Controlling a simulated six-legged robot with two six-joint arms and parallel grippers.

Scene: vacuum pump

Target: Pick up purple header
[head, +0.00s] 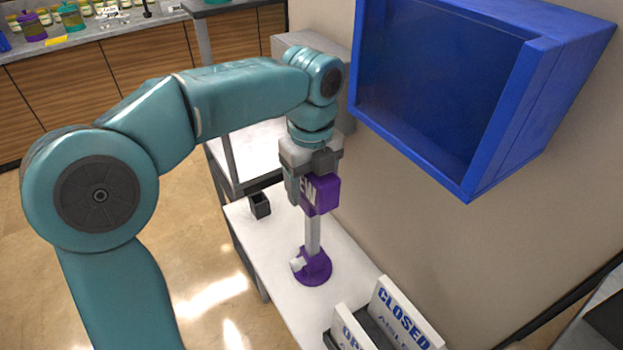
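The other finger is mostly hidden at the header's top. I cannot tell whether the fingers press on it or only stand around it. My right gripper is out of view.
A blue open box (540,110) is on the wall at the upper right. The white table (262,232) also holds a small black holder (260,206) and, at its near end, signs, one reading "CLOSED" (402,318). Open floor lies to the left.

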